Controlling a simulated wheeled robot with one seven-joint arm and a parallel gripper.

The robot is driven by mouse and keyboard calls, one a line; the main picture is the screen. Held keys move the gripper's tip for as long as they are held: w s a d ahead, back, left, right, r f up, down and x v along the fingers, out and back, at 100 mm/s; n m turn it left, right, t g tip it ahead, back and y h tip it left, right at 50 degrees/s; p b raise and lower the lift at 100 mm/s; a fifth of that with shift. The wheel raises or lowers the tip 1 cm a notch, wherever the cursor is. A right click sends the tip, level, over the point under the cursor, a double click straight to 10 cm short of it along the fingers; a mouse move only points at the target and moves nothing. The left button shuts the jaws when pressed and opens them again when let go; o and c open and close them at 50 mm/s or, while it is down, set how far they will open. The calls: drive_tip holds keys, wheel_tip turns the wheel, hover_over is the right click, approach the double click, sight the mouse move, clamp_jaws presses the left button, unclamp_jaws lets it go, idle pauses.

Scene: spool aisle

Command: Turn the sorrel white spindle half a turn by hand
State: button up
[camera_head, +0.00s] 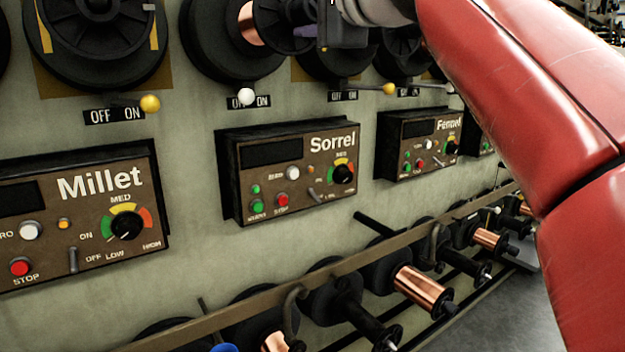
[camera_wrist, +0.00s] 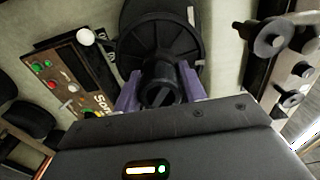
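The Sorrel panel (camera_head: 290,170) is on the wall in the middle of the head view. Above it, a black spindle with a large round flange (camera_head: 205,40) carries some copper at its core. A lever with a white ball (camera_head: 246,97) sits below that flange, by an OFF/ON label; the ball also shows in the wrist view (camera_wrist: 86,37). My gripper (camera_head: 305,38) is at the spindle's outer end. In the wrist view its purple fingers (camera_wrist: 160,92) stand on either side of the black spindle hub (camera_wrist: 160,72). Whether both fingers press on it is unclear.
The Millet panel (camera_head: 80,215) is at left and the Fennel panel (camera_head: 425,140) at right. A yellow-ball lever (camera_head: 389,89) is right of the white one. A lower rail (camera_head: 230,318) with several spindles and copper spools (camera_head: 420,288) juts out below.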

drive_tip(key=shift+c, duration=0.6)
drive_tip(key=n+b, duration=0.1)
drive_tip(key=n, duration=0.1)
drive_tip(key=shift+f+n, duration=0.15)
drive_tip(key=shift+n, duration=0.25)
drive_tip(key=n+b, duration=0.1)
drive_tip(key=n, duration=0.3)
drive_tip(key=shift+n, duration=0.4)
drive_tip(key=n+b, duration=0.1)
drive_tip(key=n, duration=0.4)
drive_tip(key=shift+b, duration=0.3)
drive_tip(key=n, duration=0.3)
drive_tip(key=o, duration=1.1)
drive_tip(key=shift+c, duration=0.2)
